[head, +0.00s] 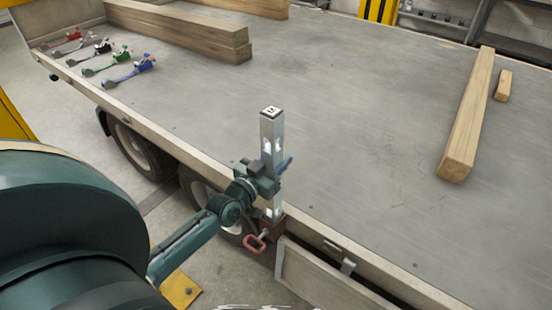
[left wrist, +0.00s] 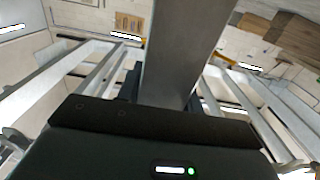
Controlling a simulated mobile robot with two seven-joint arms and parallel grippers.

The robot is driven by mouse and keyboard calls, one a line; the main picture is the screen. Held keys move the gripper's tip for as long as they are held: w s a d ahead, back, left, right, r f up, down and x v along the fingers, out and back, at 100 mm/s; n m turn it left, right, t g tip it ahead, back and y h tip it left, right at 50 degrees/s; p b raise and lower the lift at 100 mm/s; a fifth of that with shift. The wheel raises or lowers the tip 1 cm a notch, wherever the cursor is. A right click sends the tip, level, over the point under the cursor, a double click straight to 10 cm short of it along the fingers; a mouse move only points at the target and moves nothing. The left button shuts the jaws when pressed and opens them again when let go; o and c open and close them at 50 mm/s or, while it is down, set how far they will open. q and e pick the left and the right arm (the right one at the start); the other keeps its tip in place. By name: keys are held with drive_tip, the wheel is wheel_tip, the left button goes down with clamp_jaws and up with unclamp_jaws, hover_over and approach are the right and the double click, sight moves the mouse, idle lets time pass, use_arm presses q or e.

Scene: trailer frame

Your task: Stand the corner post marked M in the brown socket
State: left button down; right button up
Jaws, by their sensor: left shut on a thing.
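The corner post (head: 272,130) is a light metal square post with a dark mark on a pale top cap; the mark is too small to read surely. It stands upright at the trailer's near edge, and its shaft also fills the middle of the left wrist view (left wrist: 182,45). My left gripper (head: 268,180) is shut on the post at about mid-height. The brown socket (head: 277,231) is on the trailer edge directly below the post. The post's lower end meets the socket's top in the picture; I cannot tell how deep it sits. My right gripper is out of view.
A red-handled pin (head: 254,243) is beside the socket. A side board (head: 325,277) runs along the edge to the right. Timber beams (head: 466,130) and several coloured-handled straps or ratchets (head: 130,72) lie on the deck (head: 350,120). The middle deck is clear.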

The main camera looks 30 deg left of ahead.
drive_tip(key=b, duration=0.2)
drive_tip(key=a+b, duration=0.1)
drive_tip(key=b, duration=0.1)
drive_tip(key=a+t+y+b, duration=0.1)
drive_tip(key=b, duration=0.1)
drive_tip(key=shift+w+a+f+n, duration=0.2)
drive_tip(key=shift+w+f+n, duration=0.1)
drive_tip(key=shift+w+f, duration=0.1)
idle(0.4)
idle(0.4)
